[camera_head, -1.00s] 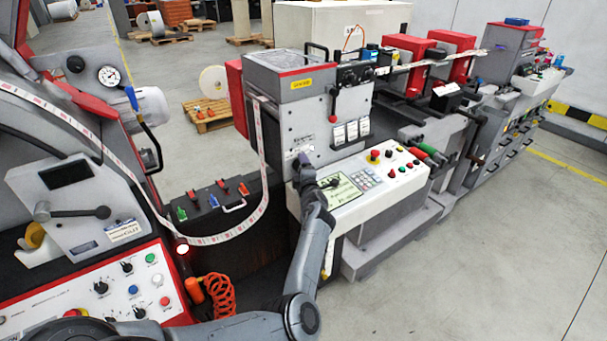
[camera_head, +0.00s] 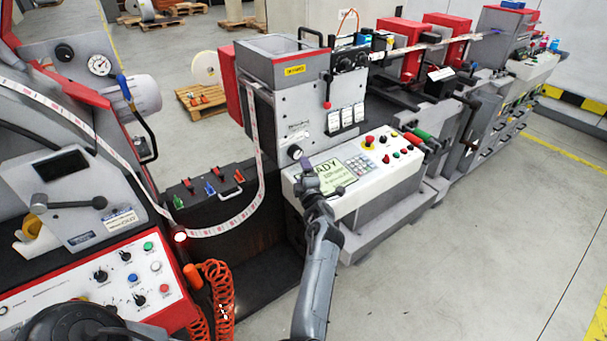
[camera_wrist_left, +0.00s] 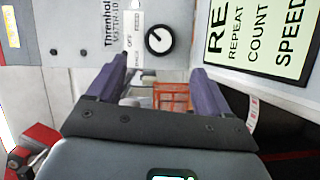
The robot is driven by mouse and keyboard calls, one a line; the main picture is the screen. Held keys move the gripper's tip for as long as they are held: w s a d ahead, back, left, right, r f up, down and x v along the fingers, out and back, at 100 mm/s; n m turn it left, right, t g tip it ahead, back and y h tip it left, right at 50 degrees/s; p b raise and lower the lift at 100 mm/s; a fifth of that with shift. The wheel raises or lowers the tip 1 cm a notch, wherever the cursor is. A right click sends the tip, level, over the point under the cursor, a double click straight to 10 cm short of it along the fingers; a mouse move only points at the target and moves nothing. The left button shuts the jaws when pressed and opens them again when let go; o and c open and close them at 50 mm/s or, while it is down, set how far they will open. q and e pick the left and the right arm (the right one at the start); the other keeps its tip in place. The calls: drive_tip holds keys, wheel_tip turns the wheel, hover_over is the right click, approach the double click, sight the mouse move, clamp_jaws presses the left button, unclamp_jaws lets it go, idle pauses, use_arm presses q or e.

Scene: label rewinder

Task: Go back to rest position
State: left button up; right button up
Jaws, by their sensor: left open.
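My left gripper (camera_head: 306,170) is in front of the rewinder's control panel, over the left part of its green display (camera_head: 332,172). In the left wrist view the gripper (camera_wrist_left: 157,82) has its two purple fingers spread apart, with nothing between them. Beyond them a black-and-white threshold knob (camera_wrist_left: 160,39) shows on the grey panel, apart from the fingers. The same knob (camera_head: 295,153) shows in the head view just left of the gripper. My right gripper is not in view.
The white button panel (camera_head: 385,165) extends right of the gripper. Another control panel (camera_head: 120,290) and an orange coiled hose (camera_head: 217,290) stand at lower left. Open floor (camera_head: 480,240) lies to the right.

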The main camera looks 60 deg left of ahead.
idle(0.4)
use_arm(q)
drive_tip(key=shift+s+a+r+m+t, duration=0.15)
drive_tip(key=shift+m+t, duration=0.25)
drive_tip(key=shift+m, duration=0.2)
drive_tip(key=shift+s+a+r+m+t, duration=0.15)
drive_tip(key=shift+m+t, duration=0.25)
drive_tip(key=shift+m, duration=0.2)
drive_tip(key=s+d+f+m+t+h, duration=0.1)
drive_tip(key=s+d+f+m+h, duration=0.25)
drive_tip(key=d+m, duration=0.4)
drive_tip(key=s+d+f+m+t+h, duration=0.1)
drive_tip(key=s+d+f+m+h, duration=0.1)
drive_tip(key=d+m+h, duration=0.45)
drive_tip(key=s+d+f+m+h, duration=0.3)
drive_tip(key=d+m, duration=0.5)
drive_tip(key=d, duration=0.3)
drive_tip(key=s+d+f+m+g+h, duration=0.2)
drive_tip(key=s+d+f+m+g, duration=0.15)
drive_tip(key=s+d, duration=0.5)
drive_tip(key=s+d+f+m+g+h, duration=0.15)
drive_tip(key=s+d+m+g, duration=0.35)
drive_tip(key=s, duration=0.6)
wheel_tip(320, 180, up, 31)
drive_tip(key=d+t+p, duration=0.1)
drive_tip(key=t+p, duration=0.1)
drive_tip(key=p, duration=2.9)
drive_tip(key=shift+s+d+f, duration=0.15)
drive_tip(key=shift+s+f, duration=0.05)
